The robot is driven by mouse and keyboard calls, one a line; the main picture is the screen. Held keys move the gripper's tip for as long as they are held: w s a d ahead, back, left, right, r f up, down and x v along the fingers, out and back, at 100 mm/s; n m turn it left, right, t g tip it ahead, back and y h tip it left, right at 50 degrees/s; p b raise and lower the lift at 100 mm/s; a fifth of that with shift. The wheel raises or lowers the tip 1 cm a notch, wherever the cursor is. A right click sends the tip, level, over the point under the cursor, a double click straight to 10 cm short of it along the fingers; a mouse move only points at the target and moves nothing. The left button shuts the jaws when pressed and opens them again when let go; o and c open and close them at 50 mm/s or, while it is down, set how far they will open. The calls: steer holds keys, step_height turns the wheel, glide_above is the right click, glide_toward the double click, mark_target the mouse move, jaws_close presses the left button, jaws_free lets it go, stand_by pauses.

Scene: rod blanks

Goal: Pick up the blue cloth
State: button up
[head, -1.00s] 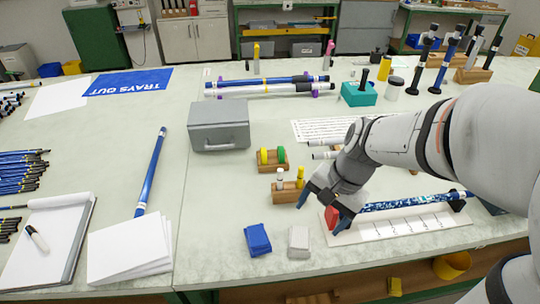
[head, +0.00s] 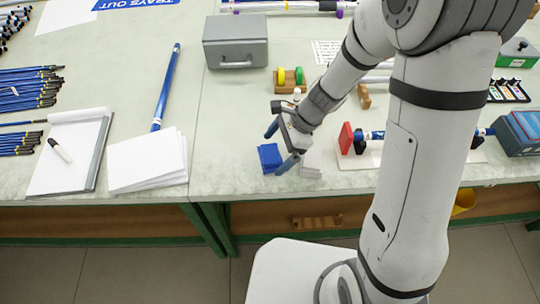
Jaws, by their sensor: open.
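The blue cloth (head: 269,157) lies folded on the pale bench top near its front edge, in the head view. My gripper (head: 277,151) is open, with its two blue fingers pointing down and to the left. In the picture the fingers are at the cloth's upper and right sides. I cannot tell whether they touch it. A light grey cloth (head: 312,164) lies just right of the blue one, partly behind my gripper.
A grey metal box (head: 236,42) stands behind. A holder with yellow and green rolls (head: 290,79) is nearer. A red block (head: 346,138) and blue rod are to the right. A paper stack (head: 148,160) and notepad (head: 66,154) lie left.

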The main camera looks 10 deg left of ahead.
steer(key=shift+x, duration=0.85)
steer(key=shift+c, duration=0.2)
steer(key=c, duration=0.9)
